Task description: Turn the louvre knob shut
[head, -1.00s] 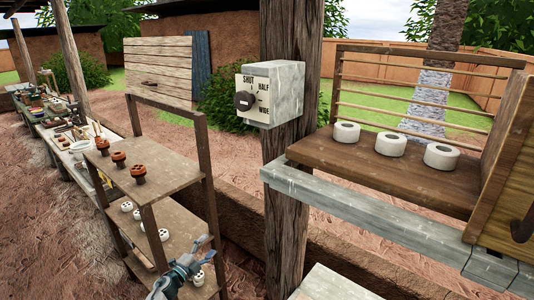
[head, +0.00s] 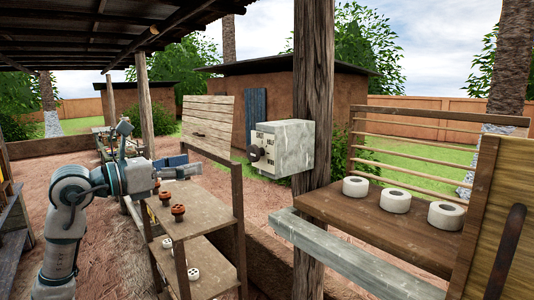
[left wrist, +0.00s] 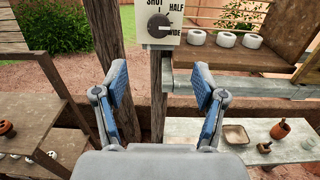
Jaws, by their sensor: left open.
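The louvre knob (head: 255,152) is dark and round, on the front of a pale grey box (head: 290,145) fixed to a wooden post. SHUT, HALF and WIDE are lettered around it. In the left wrist view the knob (left wrist: 159,25) shows a pale mark across its face; I cannot tell surely which label it points to. My left gripper (head: 174,167) is raised left of the box, apart from the knob. In the left wrist view its blue-padded fingers (left wrist: 160,80) are spread and empty, with the knob beyond and above them. My right gripper is not visible.
The wooden post (head: 314,80) rises behind the box. A slatted rack shelf (head: 335,208) with white rings (head: 396,201) stands to the right. A shelf unit (head: 215,210) with clay pieces (head: 178,212) stands beneath and right of my left gripper. Open air lies between gripper and knob.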

